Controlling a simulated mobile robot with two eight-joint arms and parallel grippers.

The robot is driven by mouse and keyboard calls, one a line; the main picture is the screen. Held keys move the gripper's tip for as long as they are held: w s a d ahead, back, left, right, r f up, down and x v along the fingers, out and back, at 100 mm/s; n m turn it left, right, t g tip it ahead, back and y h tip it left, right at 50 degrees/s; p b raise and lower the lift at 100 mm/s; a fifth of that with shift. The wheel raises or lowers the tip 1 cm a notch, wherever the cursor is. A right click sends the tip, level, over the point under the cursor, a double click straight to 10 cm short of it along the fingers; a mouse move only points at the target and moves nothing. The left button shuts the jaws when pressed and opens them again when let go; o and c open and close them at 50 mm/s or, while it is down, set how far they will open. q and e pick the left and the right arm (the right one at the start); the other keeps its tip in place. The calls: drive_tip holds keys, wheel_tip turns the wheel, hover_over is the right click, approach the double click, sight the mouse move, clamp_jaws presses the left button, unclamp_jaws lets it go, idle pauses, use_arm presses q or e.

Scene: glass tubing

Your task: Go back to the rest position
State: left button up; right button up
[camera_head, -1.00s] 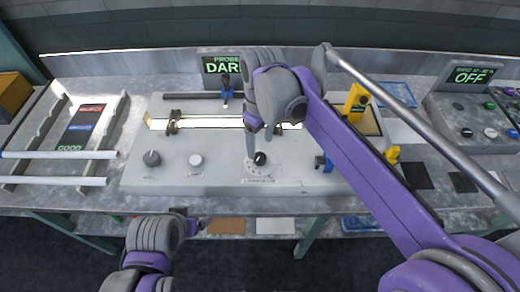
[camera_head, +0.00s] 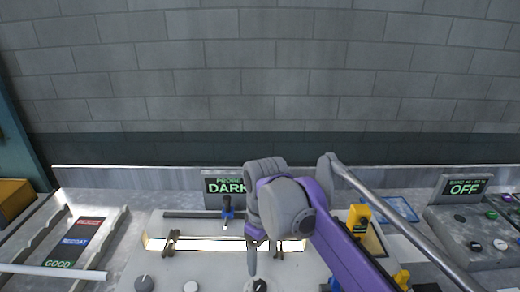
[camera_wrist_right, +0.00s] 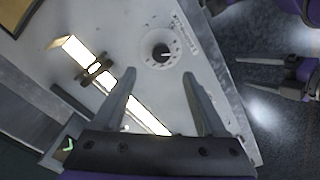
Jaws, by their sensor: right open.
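My right gripper (camera_head: 265,262) hangs over the grey bench unit (camera_head: 215,260) in the head view, fingers pointing down. In the right wrist view its two fingers (camera_wrist_right: 160,75) are apart with nothing between them. A black knob on a round marked dial (camera_wrist_right: 162,53) lies just beyond the fingertips; the knob's top also shows in the head view (camera_head: 260,286). What looks like my left gripper (camera_wrist_right: 240,73) is at the right of the wrist view, off the bench's front edge, its two fingers apart and empty.
A lit slot (camera_head: 205,244) runs along the unit, with dark clamps (camera_head: 172,242) on it. Behind are a screen reading DARK (camera_head: 226,186) and a blue-black post (camera_head: 227,210). A yellow piece (camera_head: 358,218) stands right of my arm. A rack with a white tube (camera_head: 50,271) is left.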

drive_tip(key=s+d+f+m, duration=0.1)
drive_tip(key=s+d+f, duration=0.1)
drive_tip(key=d, duration=0.1)
drive_tip(key=s+d+f+m+t, duration=0.1)
drive_tip(key=s+d+f+m, duration=0.1)
drive_tip(key=d, duration=0.1)
drive_tip(key=s+d+f+m+t, duration=0.1)
drive_tip(key=s+d, duration=0.1)
drive_tip(key=d, duration=0.1)
drive_tip(key=shift+s+d+f+m, duration=0.3)
drive_tip(key=shift+d+f, duration=0.05)
drive_tip(key=shift+f, duration=0.05)
drive_tip(key=s+d+f+m+t, duration=0.3)
drive_tip(key=s+d+f+m, duration=0.2)
drive_tip(key=s+d+f, duration=0.2)
wheel_tip(320, 180, down, 3)
drive_tip(key=s, duration=0.2)
drive_tip(key=shift+s+d, duration=0.15)
drive_tip(key=shift+s, duration=0.2)
